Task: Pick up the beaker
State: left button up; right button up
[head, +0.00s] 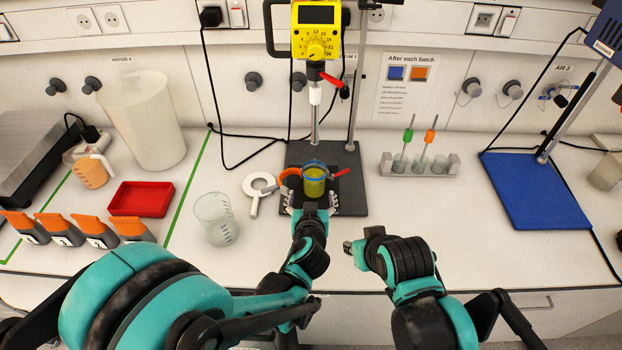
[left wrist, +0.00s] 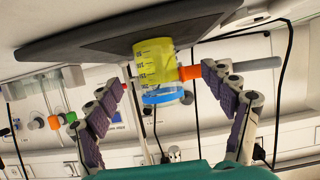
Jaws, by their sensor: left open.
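A beaker (head: 314,186) of yellow-green liquid with a blue band at its rim stands upright on the dark stirrer base plate (head: 348,160), below the stirrer shaft. My left gripper (head: 311,200) is open in front of it. In the left wrist view, which is turned upside down, the beaker (left wrist: 158,70) shows between the spread fingers of my left gripper (left wrist: 164,82), with gaps visible beside it. An orange clamp piece (left wrist: 190,73) sits at the beaker's side. A second, empty clear beaker (head: 215,220) stands to the left. My right gripper (head: 354,249) is over the counter's front; its jaw state is unclear.
The yellow overhead stirrer (head: 318,32) and its stand rod (head: 357,80) rise behind the beaker. A test-tube rack (head: 418,165) and a blue plate (head: 535,190) are right. The counter's front right is clear.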

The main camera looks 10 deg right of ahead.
aim_at(312, 190)
pick_arm(q)
jog(key=shift+x, duration=0.9)
jog(key=shift+w+d+f+b, duration=0.3)
jog(key=shift+w+b, duration=0.15)
jog(key=shift+w, duration=0.15)
jog(key=b+x, duration=0.1)
jog(key=x, duration=0.1)
jog(key=b+x, duration=0.1)
jog(key=x, duration=0.1)
jog(key=shift+w+d+f, duration=0.1)
jog(key=shift+d+f, duration=0.15)
jog(key=shift+f, duration=0.1)
pick_arm(e)
jog(key=f, duration=0.2)
jog(key=shift+w+f, duration=0.2)
jog(key=shift+f, duration=0.2)
pick_arm(q)
jog(key=shift+w+d, duration=0.1)
jog(key=shift+w, duration=0.2)
jog(key=c, duration=1.5)
jog(key=shift+s+r, duration=0.15)
pick_arm(e)
jog(key=shift+r, duration=0.1)
